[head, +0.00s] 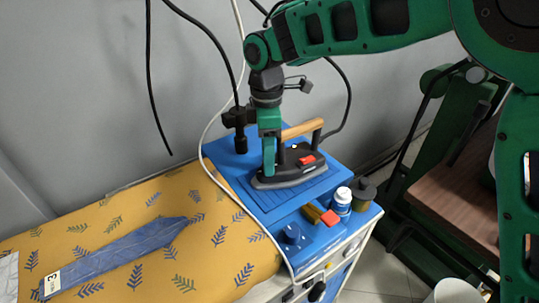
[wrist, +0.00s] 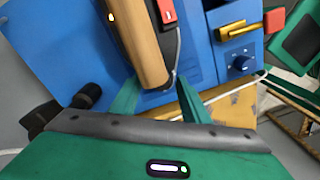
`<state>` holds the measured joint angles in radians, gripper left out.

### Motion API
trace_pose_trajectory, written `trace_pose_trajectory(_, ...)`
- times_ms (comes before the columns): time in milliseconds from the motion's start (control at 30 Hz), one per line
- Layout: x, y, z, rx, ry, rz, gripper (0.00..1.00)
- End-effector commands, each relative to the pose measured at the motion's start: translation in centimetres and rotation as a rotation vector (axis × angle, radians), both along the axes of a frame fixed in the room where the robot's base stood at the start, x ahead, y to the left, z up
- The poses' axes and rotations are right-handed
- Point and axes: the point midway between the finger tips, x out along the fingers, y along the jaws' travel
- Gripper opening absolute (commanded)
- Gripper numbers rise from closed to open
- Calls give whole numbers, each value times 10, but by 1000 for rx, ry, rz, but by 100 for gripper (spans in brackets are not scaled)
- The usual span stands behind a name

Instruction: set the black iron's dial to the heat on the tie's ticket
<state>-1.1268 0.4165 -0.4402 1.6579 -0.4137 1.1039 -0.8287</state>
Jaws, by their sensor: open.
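The black iron (head: 290,168) rests on the blue ribbed pad, with a wooden handle (head: 302,129) and a red part (head: 307,160) on top. My gripper (head: 268,170) points down at the iron's left side. In the wrist view its open fingers (wrist: 157,88) lie either side of the handle's near end (wrist: 150,68); contact is unclear. I cannot make out a dial on the iron. A blue knob (head: 291,234) sits on the station's front, also in the wrist view (wrist: 241,63). The blue tie (head: 115,252) lies on the board; its white ticket (head: 51,284) bears a mark like a 3.
The yellow leaf-patterned board (head: 215,240) fills the left. A white bottle (head: 341,202), a dark pot (head: 363,193) and a red-ended brass part (head: 320,214) stand near the station's right front. Black and white cords hang behind and beside my gripper.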

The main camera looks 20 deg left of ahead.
Motion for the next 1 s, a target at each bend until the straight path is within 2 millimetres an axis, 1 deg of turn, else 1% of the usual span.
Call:
trace_pose_trajectory(167, 2, 1, 18, 4, -2, 0, 42)
trace_pose_trajectory(400, 5, 1, 62, 3, -1, -2, 42)
trace_pose_trajectory(500, 7, 1, 80, 4, -2, -3, 42)
trace_pose_trajectory(600, 7, 1, 93, 3, 0, -2, 42)
trace_pose_trajectory(800, 8, 1, 106, 2, 1, -3, 42)
trace_pose_trajectory(1000, 7, 1, 107, 1, 1, -2, 42)
